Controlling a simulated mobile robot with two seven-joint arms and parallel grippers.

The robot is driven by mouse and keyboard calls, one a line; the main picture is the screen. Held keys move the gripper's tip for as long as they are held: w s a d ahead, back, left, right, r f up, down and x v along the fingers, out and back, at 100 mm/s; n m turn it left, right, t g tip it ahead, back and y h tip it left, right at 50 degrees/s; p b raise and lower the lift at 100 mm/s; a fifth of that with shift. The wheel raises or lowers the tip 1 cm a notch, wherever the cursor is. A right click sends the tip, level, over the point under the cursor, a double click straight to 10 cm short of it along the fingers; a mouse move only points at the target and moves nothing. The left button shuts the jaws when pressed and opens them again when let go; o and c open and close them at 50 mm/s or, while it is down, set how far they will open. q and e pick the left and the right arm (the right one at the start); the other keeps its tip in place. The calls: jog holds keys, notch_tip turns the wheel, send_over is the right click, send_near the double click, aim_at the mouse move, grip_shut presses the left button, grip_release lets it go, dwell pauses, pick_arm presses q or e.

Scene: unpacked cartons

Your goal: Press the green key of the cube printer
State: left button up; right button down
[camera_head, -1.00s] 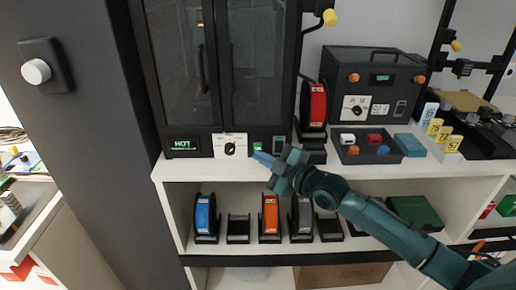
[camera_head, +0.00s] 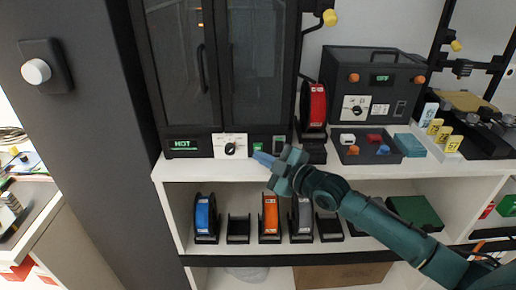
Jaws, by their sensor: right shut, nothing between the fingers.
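The cube printer (camera_head: 262,65) is the tall dark cabinet with glass doors at the back left of the white shelf top. Its lower front panel holds a lit HOT display (camera_head: 182,144), a white dial plate (camera_head: 230,146) and a small green key (camera_head: 258,146) to the right of the dial. My right gripper (camera_head: 262,157) is shut and empty, its blue fingertips just below and right of the green key. I cannot tell whether the tips touch the panel. My left gripper is not in view.
A red spool (camera_head: 314,105) stands right of the printer. A dark box with a dial (camera_head: 375,85) stands behind a tray of small coloured blocks (camera_head: 366,147). Yellow number tags (camera_head: 443,134) are further right. Spools stand on the shelf below. The shelf top left of my gripper is clear.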

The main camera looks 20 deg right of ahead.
jog(key=shift+w, duration=0.1)
dwell(0.3)
jog(key=shift+w+d, duration=0.1)
jog(key=shift+w, duration=0.2)
jog(key=shift+w+d+b, duration=0.15)
jog(key=shift+w+b, duration=0.35)
jog(key=shift+b, duration=0.15)
dwell(0.6)
jog(key=shift+s+r+p, duration=0.1)
jog(key=shift+s+p, duration=0.4)
jog(key=shift+p, duration=0.15)
jog(key=shift+s+a+p, duration=0.25)
jog(key=shift+s+p, duration=0.05)
jog(key=shift+s, duration=0.1)
